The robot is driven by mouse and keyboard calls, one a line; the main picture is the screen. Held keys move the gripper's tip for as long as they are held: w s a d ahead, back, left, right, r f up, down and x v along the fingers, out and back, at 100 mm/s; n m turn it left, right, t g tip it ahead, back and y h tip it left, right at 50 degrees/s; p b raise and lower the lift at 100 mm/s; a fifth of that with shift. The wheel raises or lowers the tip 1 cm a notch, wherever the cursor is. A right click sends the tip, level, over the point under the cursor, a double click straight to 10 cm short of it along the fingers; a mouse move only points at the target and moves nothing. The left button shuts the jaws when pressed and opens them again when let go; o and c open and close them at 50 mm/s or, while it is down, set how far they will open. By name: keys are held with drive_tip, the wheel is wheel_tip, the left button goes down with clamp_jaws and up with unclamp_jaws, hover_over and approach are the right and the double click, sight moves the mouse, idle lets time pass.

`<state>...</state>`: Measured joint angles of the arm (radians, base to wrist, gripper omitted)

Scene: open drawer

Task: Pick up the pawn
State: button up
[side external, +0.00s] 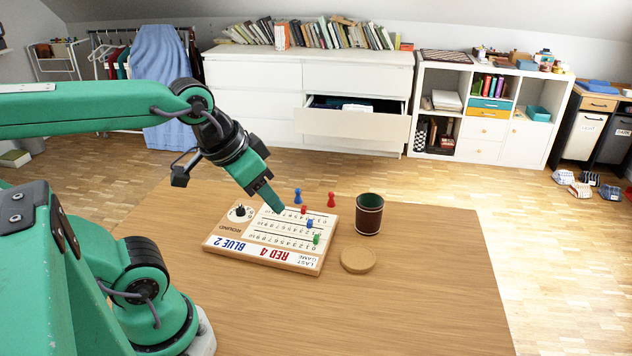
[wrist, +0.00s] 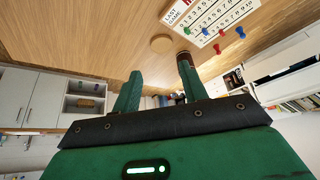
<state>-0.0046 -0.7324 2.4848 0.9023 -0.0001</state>
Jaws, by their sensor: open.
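Several pawn-shaped pieces are in the side view, and I cannot tell which is the task's pawn. A blue pawn (side external: 298,196) and a red pawn (side external: 331,200) stand upright at the far edge of the white-faced score board (side external: 228,245). Smaller red (side external: 304,209), blue (side external: 309,223) and green (side external: 316,238) pieces stand on the board's number rows. My gripper (side external: 277,207) is over the board, left of the pieces, pointing down at a slant. The wrist view shows its two fingers (wrist: 160,68) apart with no piece between them.
A dark brown cup (side external: 369,214) stands right of the board, with a round wooden disc (side external: 358,260) in front of it. A black knob (side external: 240,211) is at the board's left. The table's right part is clear. A dresser with an open drawer (side external: 352,125) stands behind.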

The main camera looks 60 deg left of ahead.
drive_tip(key=w+a+r+n+g, duration=0.1)
drive_tip(key=w+a+r, duration=0.15)
drive_tip(key=w, duration=0.65)
drive_tip(key=n+g, duration=0.3)
drive_tip(key=g, duration=0.2)
hover_over(332, 192)
drive_tip(key=f, duration=1.7)
drive_tip(key=shift+d+f, duration=0.2)
drive_tip(key=shift+f, duration=0.2)
drive_tip(key=shift+a+f+n, duration=0.3)
drive_tip(key=shift+a+f, duration=0.05)
drive_tip(key=shift+f, duration=1.45)
drive_tip(key=shift+f, duration=2.6)
